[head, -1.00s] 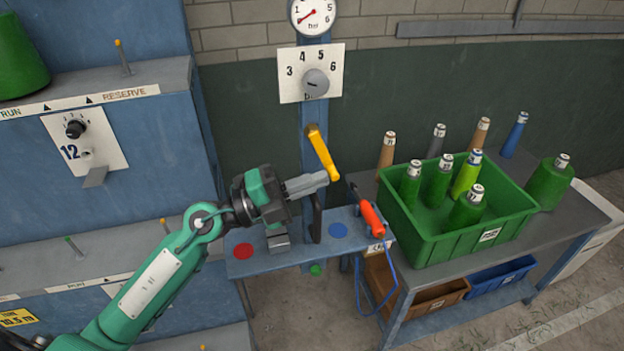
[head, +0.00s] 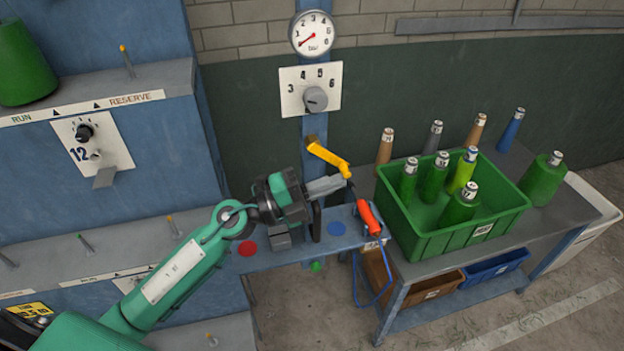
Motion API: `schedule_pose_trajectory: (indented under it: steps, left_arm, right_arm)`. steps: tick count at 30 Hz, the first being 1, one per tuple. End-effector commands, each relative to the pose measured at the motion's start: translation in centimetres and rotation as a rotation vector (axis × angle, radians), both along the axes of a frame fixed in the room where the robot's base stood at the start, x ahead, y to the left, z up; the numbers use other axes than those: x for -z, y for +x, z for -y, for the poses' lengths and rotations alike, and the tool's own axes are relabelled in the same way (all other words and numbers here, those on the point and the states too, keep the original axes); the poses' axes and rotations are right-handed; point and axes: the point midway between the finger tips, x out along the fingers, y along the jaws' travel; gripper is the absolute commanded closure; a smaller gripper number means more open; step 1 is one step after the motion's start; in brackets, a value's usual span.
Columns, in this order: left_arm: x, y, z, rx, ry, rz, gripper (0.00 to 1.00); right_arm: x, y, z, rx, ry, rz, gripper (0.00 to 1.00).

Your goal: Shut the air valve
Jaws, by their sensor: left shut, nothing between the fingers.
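The air valve has a yellow lever (head: 330,157) on the blue post, below the numbered dial. The lever slants down to the right from its pivot, nearer to level than to upright. My left gripper (head: 341,182) is shut and empty. Its fingertips are right at the lever's lower free end, just under it, and seem to touch it. The round pressure gauge (head: 314,34) above has a red needle at the low, left side of its scale. My right gripper is not in view.
A red-handled tool (head: 367,217) with a blue hose lies close right of my gripper, on the small blue shelf (head: 290,252). A green crate (head: 450,238) of bobbins stands on the bench at right. The dial plate (head: 292,92) is above the valve. Blue machine at left.

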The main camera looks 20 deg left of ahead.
Motion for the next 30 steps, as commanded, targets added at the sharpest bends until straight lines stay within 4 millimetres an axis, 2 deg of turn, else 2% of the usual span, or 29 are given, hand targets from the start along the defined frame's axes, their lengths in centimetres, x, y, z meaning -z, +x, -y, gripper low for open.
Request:
schedule_pose_trajectory:
  steps: [6,22,26,30]
  left_arm:
    - [-0.2,0.3,0.3,-0.001,-0.002,0.000,1.00]
    - [-0.2,0.3,0.4,-0.001,-0.001,0.000,1.00]
    - [0.4,0.5,0.2,0.000,0.000,0.000,1.00]
    - [1.8,1.1,-0.5,0.001,0.000,-0.001,1.00]
  right_arm:
    - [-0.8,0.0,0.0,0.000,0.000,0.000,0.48]
    - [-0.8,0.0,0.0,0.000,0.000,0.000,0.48]
    - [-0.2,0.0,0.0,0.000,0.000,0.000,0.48]
    - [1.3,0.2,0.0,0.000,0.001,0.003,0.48]
